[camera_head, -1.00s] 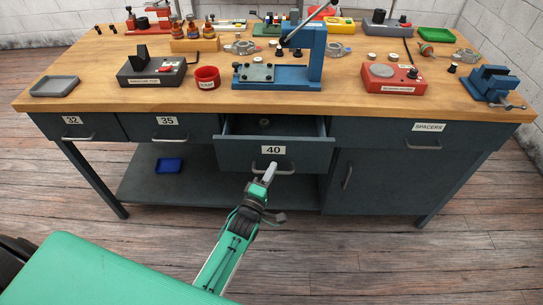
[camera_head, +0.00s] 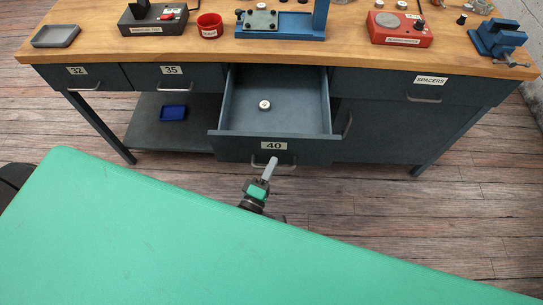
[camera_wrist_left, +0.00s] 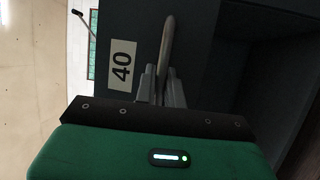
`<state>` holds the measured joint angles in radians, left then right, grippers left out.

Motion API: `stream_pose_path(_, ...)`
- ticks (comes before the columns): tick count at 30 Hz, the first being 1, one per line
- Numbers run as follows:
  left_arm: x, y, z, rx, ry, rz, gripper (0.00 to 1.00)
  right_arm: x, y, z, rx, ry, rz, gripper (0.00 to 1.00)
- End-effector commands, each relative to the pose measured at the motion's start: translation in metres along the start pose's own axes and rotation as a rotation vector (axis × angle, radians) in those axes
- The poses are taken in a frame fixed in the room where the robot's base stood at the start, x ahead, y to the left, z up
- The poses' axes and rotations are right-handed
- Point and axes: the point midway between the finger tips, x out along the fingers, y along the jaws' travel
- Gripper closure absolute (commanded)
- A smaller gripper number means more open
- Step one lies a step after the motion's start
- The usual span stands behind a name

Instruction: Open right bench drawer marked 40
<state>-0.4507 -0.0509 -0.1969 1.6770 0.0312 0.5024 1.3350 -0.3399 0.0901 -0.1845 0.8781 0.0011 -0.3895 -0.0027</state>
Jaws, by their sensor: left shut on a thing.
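The drawer marked 40 (camera_head: 230,144) stands well out of the bench in the head view. A small round pale part (camera_head: 264,105) lies on its floor. Its bar handle (camera_head: 285,166) is on the front, below the 40 label (camera_head: 273,146). My left gripper (camera_head: 270,167) is at the handle and shut on it. In the left wrist view the fingers (camera_wrist_left: 161,84) close around the handle (camera_wrist_left: 167,45), beside the 40 label (camera_wrist_left: 121,64). My right gripper is not in view.
Drawers 32 (camera_head: 98,77) and 35 (camera_head: 150,78) and the spacers drawer (camera_head: 450,89) are shut. A blue tray (camera_head: 173,113) lies on the lower shelf. A cabinet door (camera_head: 385,130) is at the right. Tools stand on the wooden benchtop (camera_head: 345,52).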

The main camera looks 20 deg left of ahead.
Motion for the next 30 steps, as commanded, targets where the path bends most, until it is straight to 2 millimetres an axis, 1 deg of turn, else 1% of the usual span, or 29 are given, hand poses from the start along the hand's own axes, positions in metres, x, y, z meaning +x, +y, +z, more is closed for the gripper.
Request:
stream_pose_path(3, -0.003, 0.0, 0.001, 0.0, -0.001, -0.002, 1.0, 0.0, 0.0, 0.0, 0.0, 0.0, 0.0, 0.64)
stream_pose_path(12, -0.003, -0.001, 0.001, 0.001, -0.001, -0.002, 1.0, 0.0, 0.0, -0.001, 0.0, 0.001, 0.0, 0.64)
stream_pose_path(13, -0.003, -0.001, 0.001, 0.001, -0.001, -0.002, 0.85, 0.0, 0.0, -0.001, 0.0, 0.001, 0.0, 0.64)
stream_pose_path(15, -0.003, -0.001, 0.001, 0.001, -0.001, -0.002, 0.72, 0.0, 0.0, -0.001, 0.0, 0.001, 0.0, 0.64)
stream_pose_path(16, -0.003, -0.001, 0.001, 0.001, -0.001, -0.002, 0.68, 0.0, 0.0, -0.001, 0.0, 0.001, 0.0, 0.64)
stream_pose_path(25, -0.004, 0.0, 0.001, 0.0, -0.001, 0.0, 0.68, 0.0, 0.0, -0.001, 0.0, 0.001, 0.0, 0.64)
stream_pose_path(28, -0.01, -0.001, 0.001, 0.0, -0.001, -0.001, 0.68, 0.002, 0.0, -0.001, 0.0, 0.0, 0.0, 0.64)
stream_pose_path(30, -0.019, -0.001, 0.001, 0.0, -0.001, -0.002, 0.68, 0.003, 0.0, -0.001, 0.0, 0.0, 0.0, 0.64)
